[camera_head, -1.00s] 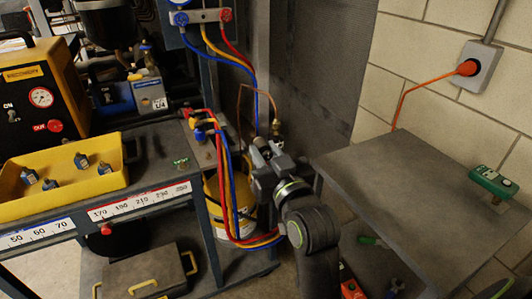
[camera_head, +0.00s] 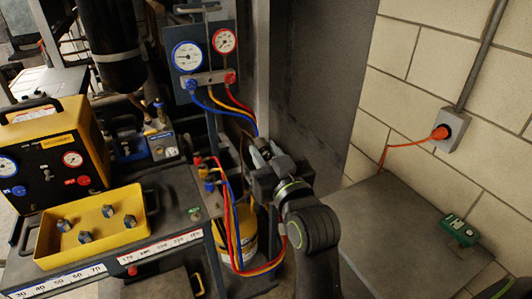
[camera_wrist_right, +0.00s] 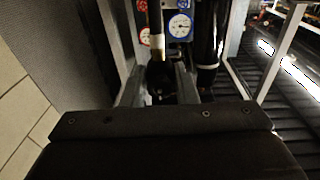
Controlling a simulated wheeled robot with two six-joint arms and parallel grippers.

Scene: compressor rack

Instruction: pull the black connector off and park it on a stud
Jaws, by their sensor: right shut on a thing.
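My right gripper (camera_head: 262,158) reaches up from the lower right, in front of the tall dark panel and near the thin copper pipe. In the right wrist view, its two fingers (camera_wrist_right: 160,88) stand on either side of a dark piece, which looks like the black connector (camera_wrist_right: 160,74). The gripper is shut on it. A dark shape with a pale gold band rises just above it in that view. Whether the connector is still seated on anything is hidden. I cannot make out a parking stud. My left gripper is not in view.
Red, yellow and blue hoses (camera_head: 232,225) hang left of my right arm, below the gauge manifold (camera_head: 207,79). A yellow tray (camera_head: 90,225) with several small fittings stands on the left cart. The grey table (camera_head: 400,235) at right is mostly clear; a green device (camera_head: 459,230) lies on it.

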